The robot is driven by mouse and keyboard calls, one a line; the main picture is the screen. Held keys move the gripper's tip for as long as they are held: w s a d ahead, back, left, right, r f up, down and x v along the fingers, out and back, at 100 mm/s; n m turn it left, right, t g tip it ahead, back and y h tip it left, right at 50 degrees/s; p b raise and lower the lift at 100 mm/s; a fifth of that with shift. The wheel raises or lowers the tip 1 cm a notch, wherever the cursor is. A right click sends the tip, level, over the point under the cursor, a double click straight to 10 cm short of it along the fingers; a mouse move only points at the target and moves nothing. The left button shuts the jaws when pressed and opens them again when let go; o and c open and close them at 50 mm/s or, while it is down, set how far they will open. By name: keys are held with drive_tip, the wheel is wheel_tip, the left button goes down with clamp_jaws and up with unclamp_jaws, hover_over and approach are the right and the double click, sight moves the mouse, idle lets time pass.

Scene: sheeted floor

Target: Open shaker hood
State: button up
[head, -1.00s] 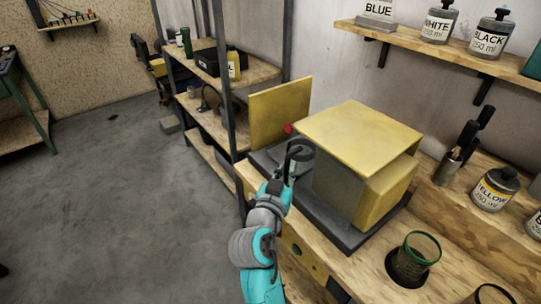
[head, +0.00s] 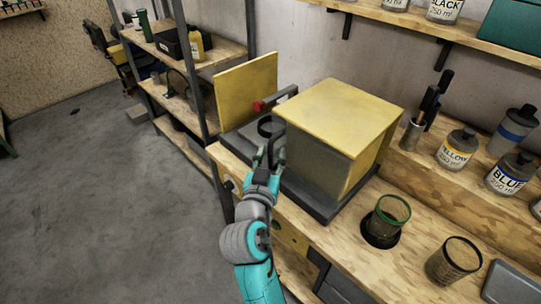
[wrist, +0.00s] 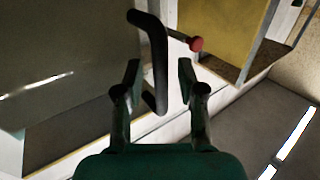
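The shaker has a dark grey base (head: 318,207) on the wooden bench. Its box-shaped hood (head: 340,112) has a yellow top and a grey, see-through-looking front. A yellow upright panel (head: 247,88) stands at its left, with a gap between. A black curved handle (wrist: 156,60) shows in the wrist view beside the grey front. A red knob (wrist: 196,44) shows right of the handle and also in the head view (head: 258,105). My gripper (wrist: 159,72) is open, with the lower handle between its fingers; contact cannot be told. In the head view my gripper (head: 270,150) is at the hood's left front.
A green-rimmed cup (head: 391,210) and a dark-rimmed cup (head: 460,253) stand on the bench at right. Paint bottles (head: 457,148) stand behind them. A shelving unit (head: 196,60) is at left. The floor (head: 120,200) left of the bench is clear.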

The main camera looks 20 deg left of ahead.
drive_tip(key=s+d, duration=0.2)
drive_tip(key=s, duration=0.9)
drive_tip(key=shift+s+d, duration=0.2)
drive_tip(key=shift+s, duration=0.2)
